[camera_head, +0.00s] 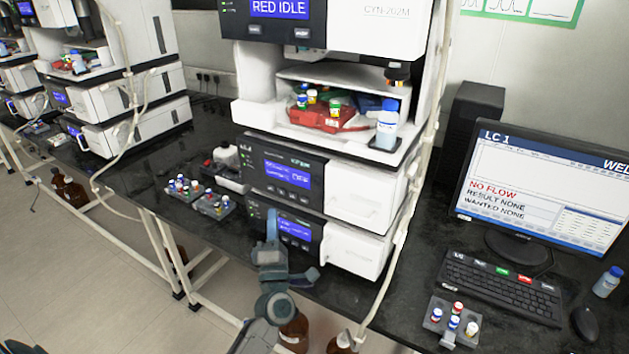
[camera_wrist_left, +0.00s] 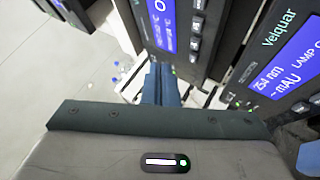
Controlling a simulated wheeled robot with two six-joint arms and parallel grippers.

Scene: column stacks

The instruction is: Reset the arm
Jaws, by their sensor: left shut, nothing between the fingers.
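My left gripper (camera_head: 272,217) points up in front of the lowest module (camera_head: 340,242) of the middle instrument stack, past the front edge of the bench. Its fingers are shut and empty. I cannot tell whether the fingers touch the module. My right gripper is in neither view.
Vial racks (camera_head: 212,207) stand on the black bench left of the stack. A red tray (camera_head: 322,116) and a blue-capped bottle (camera_head: 387,125) sit in the stack's bay. A monitor (camera_head: 545,190), keyboard (camera_head: 500,287) and another vial rack (camera_head: 450,326) are at right. Brown bottles (camera_head: 294,333) stand below.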

